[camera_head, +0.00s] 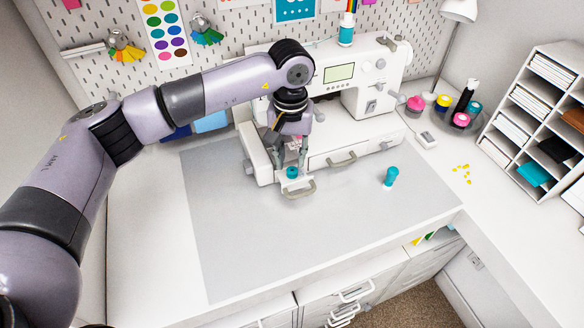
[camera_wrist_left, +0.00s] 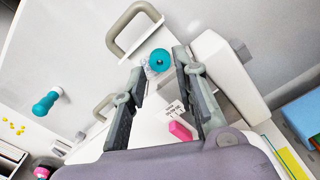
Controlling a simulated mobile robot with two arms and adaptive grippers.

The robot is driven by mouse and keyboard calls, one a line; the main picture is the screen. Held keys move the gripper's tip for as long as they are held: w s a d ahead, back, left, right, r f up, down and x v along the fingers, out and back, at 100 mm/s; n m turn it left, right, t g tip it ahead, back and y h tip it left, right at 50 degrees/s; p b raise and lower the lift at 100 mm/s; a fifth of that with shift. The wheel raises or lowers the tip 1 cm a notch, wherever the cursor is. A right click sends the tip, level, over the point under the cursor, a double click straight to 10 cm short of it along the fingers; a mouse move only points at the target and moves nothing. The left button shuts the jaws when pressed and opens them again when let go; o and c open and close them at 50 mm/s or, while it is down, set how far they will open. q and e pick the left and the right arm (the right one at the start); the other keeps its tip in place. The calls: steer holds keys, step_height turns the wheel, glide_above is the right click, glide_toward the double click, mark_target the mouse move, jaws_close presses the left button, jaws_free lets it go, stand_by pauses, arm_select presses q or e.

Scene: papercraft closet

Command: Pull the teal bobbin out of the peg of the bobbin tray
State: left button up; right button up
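A teal bobbin (camera_head: 292,172) stands upright at the front of a small open tray (camera_head: 283,183) with a grey handle, by the sewing machine. In the left wrist view the bobbin (camera_wrist_left: 161,60) shows from above as a round disc with a dark centre; its peg is hidden. My left gripper (camera_head: 290,157) points down over the tray, just above the bobbin. Its fingers (camera_wrist_left: 158,66) are open, with the bobbin in line with the gap between their tips. I cannot tell whether they touch it. A pink piece (camera_wrist_left: 180,130) and a printed label show between the fingers. My right gripper is not in view.
The white sewing machine (camera_head: 340,75) stands close behind my gripper. Coloured pots (camera_head: 443,102), yellow bits (camera_head: 462,170) and a paper rack (camera_head: 540,110) are farther right. The front mat is clear.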

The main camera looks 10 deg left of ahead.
mark_target(292, 173)
arm_select(q)
step_height(292, 173, down, 3)
steer(key=shift+d+f+p, duration=0.1)
steer(key=shift+f+p, duration=0.05)
steer(key=shift+p, duration=1)
steer(key=shift+f, duration=0.6)
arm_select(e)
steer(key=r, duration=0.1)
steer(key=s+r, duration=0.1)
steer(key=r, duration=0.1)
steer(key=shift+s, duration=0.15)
arm_select(q)
steer(key=shift+c, duration=0.4)
steer(key=shift+c, duration=1.2)
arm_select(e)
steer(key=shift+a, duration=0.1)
arm_select(q)
steer(key=shift+r, duration=0.15)
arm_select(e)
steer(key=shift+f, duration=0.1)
